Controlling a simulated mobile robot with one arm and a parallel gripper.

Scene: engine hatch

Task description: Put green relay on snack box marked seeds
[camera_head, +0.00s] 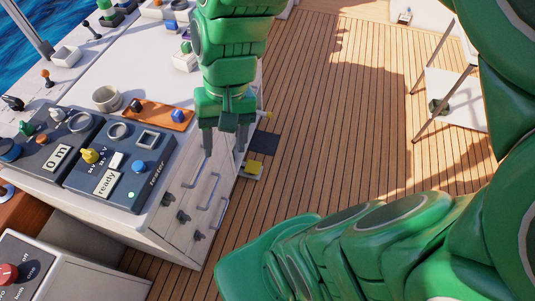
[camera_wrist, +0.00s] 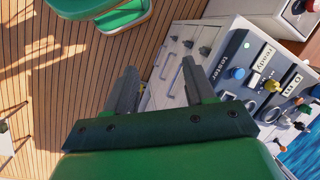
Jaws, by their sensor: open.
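My gripper (camera_head: 224,148) is open and empty, pointing down beside the front edge of the white console. Its two grey fingers also show apart in the wrist view (camera_wrist: 158,72), with the console front behind them. No box with a readable "seeds" mark is in view.
The white console (camera_head: 65,92) carries a tester (camera_head: 118,168), a meter (camera_head: 50,145), an orange tray (camera_head: 160,115) and a grey ring-shaped cup (camera_head: 107,98). Handles (camera_head: 209,191) stick out from its front. The wooden deck (camera_head: 335,120) is mostly clear.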

